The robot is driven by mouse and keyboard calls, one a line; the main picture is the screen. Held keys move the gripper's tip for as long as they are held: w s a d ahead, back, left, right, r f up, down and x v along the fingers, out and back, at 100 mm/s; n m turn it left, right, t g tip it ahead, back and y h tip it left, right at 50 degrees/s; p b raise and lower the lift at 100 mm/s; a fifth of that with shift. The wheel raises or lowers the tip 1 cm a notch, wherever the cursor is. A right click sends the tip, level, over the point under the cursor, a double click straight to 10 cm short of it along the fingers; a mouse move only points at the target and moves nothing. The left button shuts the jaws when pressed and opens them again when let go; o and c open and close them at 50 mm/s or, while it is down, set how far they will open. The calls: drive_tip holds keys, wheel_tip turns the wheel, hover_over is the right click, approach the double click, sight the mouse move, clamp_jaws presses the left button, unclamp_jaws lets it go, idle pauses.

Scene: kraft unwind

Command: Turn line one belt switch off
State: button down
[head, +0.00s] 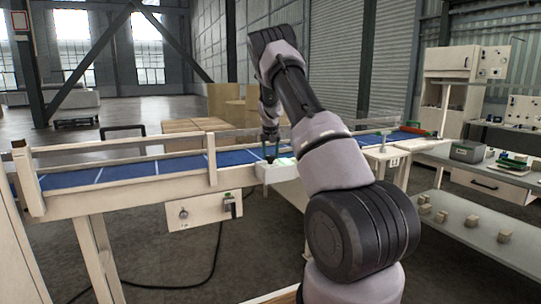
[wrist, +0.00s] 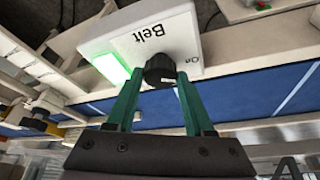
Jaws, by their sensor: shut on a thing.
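The belt switch is a white box (wrist: 185,35) marked "Belt", with "On" printed near its right edge in the wrist view. A round black knob (wrist: 160,66) sticks out of it. A green light (wrist: 108,66) glows on the box beside the knob. My gripper (wrist: 159,78) has its two green fingers closed on either side of the knob. In the head view the white switch box (head: 278,172) sits at the near edge of the blue belt, and my gripper (head: 271,150) reaches down to it. The knob is hidden there.
The blue conveyor belt (head: 120,173) runs across behind the box, with wooden rails (head: 95,147) along it. A panel with a small knob (head: 184,213) hangs below the frame. A grey-topped bench (head: 480,225) with small blocks stands at the right.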

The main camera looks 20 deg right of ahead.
drive_tip(key=m+g+h, duration=0.1)
drive_tip(key=m, duration=0.2)
drive_tip(key=m+h, duration=0.1)
drive_tip(key=m, duration=0.2)
drive_tip(key=shift+w+a+m+g, duration=0.15)
drive_tip(key=shift+a+m+g, duration=0.05)
drive_tip(key=shift+m+g, duration=0.2)
drive_tip(key=m+g, duration=0.1)
drive_tip(key=m, duration=0.2)
drive_tip(key=m+g, duration=0.1)
drive_tip(key=m, duration=0.1)
drive_tip(key=shift+w+m+h, duration=0.15)
drive_tip(key=shift+m+h, duration=0.25)
drive_tip(key=shift+c, duration=1.4)
unclamp_jaws()
drive_tip(key=v, duration=1)
drive_tip(key=shift+r, duration=0.4)
drive_tip(key=shift+w+a, duration=0.1)
drive_tip(key=shift+a, duration=0.05)
